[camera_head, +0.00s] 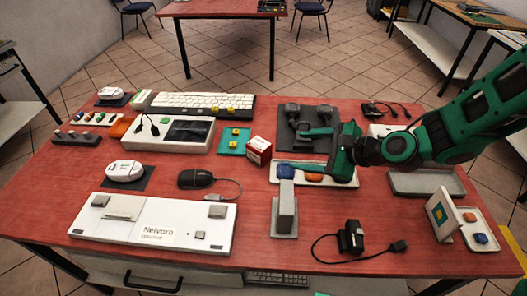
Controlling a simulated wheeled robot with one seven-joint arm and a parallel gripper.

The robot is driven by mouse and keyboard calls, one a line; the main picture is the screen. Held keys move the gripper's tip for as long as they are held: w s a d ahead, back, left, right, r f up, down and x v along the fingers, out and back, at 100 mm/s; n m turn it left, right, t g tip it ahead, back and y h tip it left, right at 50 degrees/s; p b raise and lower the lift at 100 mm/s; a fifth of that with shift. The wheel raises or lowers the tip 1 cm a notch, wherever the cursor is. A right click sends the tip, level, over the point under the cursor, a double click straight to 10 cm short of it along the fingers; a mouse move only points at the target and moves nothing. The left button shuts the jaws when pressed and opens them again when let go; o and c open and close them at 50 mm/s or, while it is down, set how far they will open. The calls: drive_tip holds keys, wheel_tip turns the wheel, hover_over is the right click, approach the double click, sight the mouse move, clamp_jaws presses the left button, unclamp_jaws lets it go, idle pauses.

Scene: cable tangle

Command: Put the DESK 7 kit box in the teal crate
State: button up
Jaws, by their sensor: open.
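A small red and white box (259,150) stands on the red table near its middle, and its print is too small to read. It may be the DESK 7 kit box. My gripper (296,149) comes in from the right, open, with its fingers pointing left toward this box. The near finger reaches close to the box's right side; I cannot tell whether they touch. No teal crate shows clearly. A flat teal mat or tray (234,133) with yellow pieces lies just left of the box, and a teal sliver (322,294) shows at the bottom edge.
A dark tool mat (293,140) lies behind my gripper, and a tray with coloured pieces (343,180) lies below it. A grey upright block (285,215), a corded black device (351,238) and a mouse (196,179) stand nearer. Bare table (250,210) shows between them.

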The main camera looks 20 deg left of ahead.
sight(259, 146)
drive_tip(key=a+m+y, duration=0.1)
drive_tip(key=a+m, duration=0.1)
drive_tip(key=m, duration=0.1)
drive_tip(key=a+f+m, duration=0.1)
drive_tip(key=a+m, duration=0.2)
drive_tip(key=shift+s+f+m+y, duration=0.15)
drive_tip(key=shift+m+y, duration=0.15)
drive_tip(key=shift+y, duration=0.1)
drive_tip(key=shift+a+f, duration=0.1)
drive_tip(key=shift+a, duration=0.25)
drive_tip(key=x, duration=0.5)
drive_tip(key=shift+w, duration=0.2)
drive_tip(key=shift+x, duration=2.6)
drive_tip(key=shift+f, duration=0.1)
drive_tip(key=c, duration=1.5)
drive_tip(key=shift+o, duration=0.2)
